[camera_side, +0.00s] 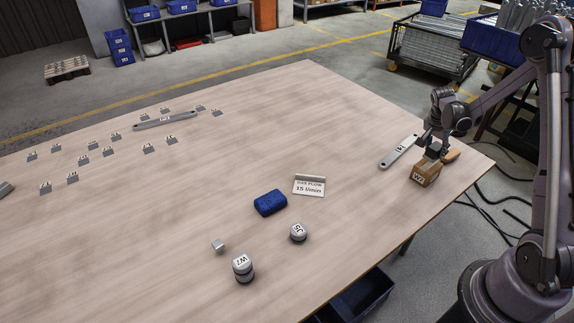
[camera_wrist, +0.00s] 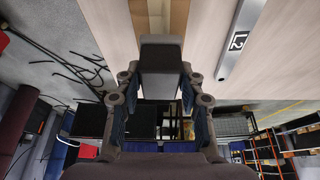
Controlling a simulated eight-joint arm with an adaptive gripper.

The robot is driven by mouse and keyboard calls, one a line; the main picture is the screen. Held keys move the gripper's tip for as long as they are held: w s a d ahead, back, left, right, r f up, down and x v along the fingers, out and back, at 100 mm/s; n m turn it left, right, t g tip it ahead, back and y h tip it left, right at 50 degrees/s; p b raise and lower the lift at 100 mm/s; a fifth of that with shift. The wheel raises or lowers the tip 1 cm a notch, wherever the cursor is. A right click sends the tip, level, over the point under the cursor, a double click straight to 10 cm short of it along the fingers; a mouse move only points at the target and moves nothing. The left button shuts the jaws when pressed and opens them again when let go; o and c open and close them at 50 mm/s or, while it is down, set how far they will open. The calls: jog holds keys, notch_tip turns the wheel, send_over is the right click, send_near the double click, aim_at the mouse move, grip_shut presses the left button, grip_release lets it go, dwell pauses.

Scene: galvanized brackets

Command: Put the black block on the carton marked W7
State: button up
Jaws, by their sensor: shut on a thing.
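My gripper (camera_side: 433,146) is at the right end of the table, shut on a dark block (camera_side: 433,153). In the wrist view the dark grey block (camera_wrist: 161,52) sits between the two fingers of my gripper (camera_wrist: 160,76). A small brown carton (camera_side: 424,177) is directly below the block, with a white label that starts with W; its second character is hard to read. The carton also shows beyond the block in the wrist view (camera_wrist: 178,18). Whether the block touches the carton top is not clear.
A flat grey bar (camera_side: 399,152) lies just left of the carton. A tan object (camera_side: 451,155) is close on its right. A blue case (camera_side: 270,203), a sign (camera_side: 309,186) and labelled round tins (camera_side: 243,268) are farther left. The table edge is near the carton.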

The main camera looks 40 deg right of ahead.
aim_at(433, 155)
jog(key=shift+f, duration=1.5)
jog(key=shift+f, duration=0.15)
jog(key=o, duration=1.2)
jog(key=shift+c, duration=0.2)
jog(key=v, duration=1.2)
jog(key=a+r+n+t+y, duration=0.15)
jog(key=a+r+n, duration=0.25)
jog(key=a, duration=0.4)
jog(key=a+r+n+t, duration=0.2)
jog(key=a+r+n, duration=0.3)
jog(key=a, duration=0.4)
jog(key=s+a+n+t+y, duration=0.1)
jog(key=s+a+n+t, duration=0.1)
jog(key=a, duration=0.5)
jog(key=s+a+r+n+t+y, duration=0.1)
jog(key=s+a+n+y, duration=0.1)
jog(key=s+a+n, duration=0.3)
jog(key=a+n, duration=0.2)
jog(key=a, duration=0.1)
jog(key=shift+s+t, duration=0.15)
jog(key=shift+t, duration=0.2)
